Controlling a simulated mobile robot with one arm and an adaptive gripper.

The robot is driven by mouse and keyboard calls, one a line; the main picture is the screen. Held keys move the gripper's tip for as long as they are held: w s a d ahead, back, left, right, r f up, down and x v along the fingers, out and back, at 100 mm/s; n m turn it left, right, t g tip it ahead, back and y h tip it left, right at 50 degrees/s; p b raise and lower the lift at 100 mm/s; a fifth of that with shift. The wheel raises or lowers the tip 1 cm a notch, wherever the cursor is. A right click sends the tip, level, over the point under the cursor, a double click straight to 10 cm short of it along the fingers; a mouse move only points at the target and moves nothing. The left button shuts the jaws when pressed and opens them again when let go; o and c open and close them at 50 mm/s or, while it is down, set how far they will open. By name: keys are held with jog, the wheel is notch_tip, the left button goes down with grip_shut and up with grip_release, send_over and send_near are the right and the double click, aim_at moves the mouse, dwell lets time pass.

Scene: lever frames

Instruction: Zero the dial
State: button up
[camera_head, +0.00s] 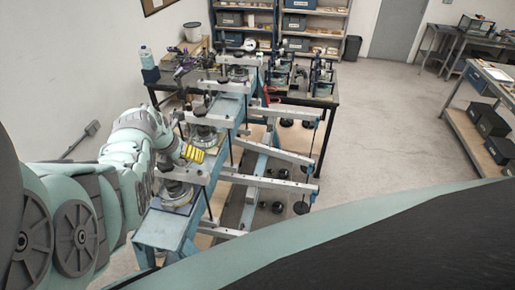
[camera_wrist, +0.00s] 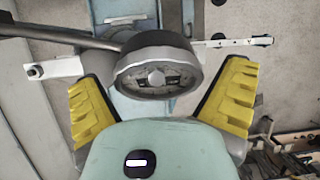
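A round, dark-sided gauge-like part with a pale rim, which may be the dial (camera_wrist: 158,72), lies in the middle of the wrist view. Its face is partly shadowed and I cannot read a pointer or number. My gripper (camera_wrist: 163,75) is open, with one yellow finger on either side of this part. Gaps show between both fingers and its rim. In the head view my gripper (camera_head: 193,153) is over the near part of the blue lever frames (camera_head: 160,230). My arm and gripper hide part of that area, and no dial face is readable there.
Several pale lever arms (camera_head: 285,154) reach right from the frames, with dark weights (camera_head: 301,207) below. A dark bar (camera_wrist: 60,33) runs beside the round part. A white wall (camera_head: 60,80) stands on the left. Open floor (camera_head: 400,130) lies on the right.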

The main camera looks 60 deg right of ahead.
jog(key=c, duration=1)
